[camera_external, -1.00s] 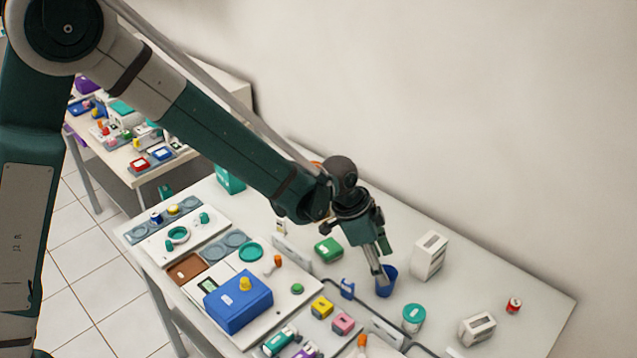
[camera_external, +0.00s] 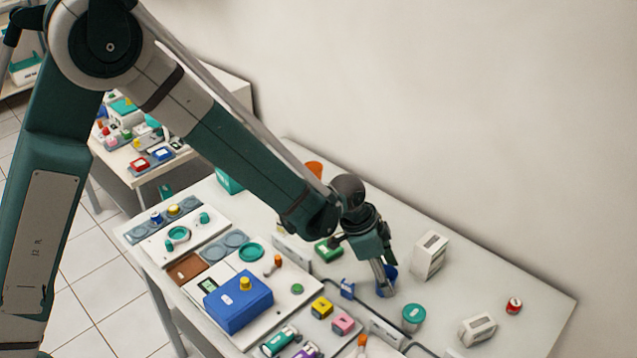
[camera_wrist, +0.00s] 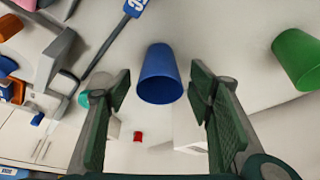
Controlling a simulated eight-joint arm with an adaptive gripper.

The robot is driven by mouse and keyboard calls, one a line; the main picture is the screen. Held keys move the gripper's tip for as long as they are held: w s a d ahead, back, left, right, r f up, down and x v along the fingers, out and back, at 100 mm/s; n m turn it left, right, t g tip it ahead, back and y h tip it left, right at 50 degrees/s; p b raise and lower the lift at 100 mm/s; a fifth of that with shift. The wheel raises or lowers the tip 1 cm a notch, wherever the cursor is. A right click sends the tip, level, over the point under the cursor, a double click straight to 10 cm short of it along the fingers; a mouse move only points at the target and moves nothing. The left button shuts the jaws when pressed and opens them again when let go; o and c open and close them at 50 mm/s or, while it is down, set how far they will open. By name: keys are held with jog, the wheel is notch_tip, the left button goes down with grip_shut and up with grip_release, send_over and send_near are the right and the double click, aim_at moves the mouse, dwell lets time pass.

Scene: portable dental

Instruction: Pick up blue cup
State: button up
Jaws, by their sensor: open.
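The blue cup (camera_external: 391,272) stands on the white table, partly hidden behind my gripper (camera_external: 384,288) in the external view. In the wrist view the blue cup (camera_wrist: 160,75) is at the upper middle, its dark opening facing the camera. My gripper (camera_wrist: 161,100) is open there, with one green-padded finger on each side of the cup's line. The cup sits between and slightly beyond the fingertips. I cannot tell whether either finger touches it. Nothing is held.
A white box (camera_external: 430,256) stands right of the cup. A teal-lidded jar (camera_external: 413,318) is in front, and a small blue item (camera_external: 347,288) is to the left. A green cup (camera_wrist: 300,58) shows at the right of the wrist view.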

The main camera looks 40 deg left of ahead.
dwell(0.3)
jog(key=c, duration=0.8)
jog(key=shift+r, duration=0.15)
jog(key=shift+r+p, duration=0.5)
jog(key=shift+r, duration=4.35)
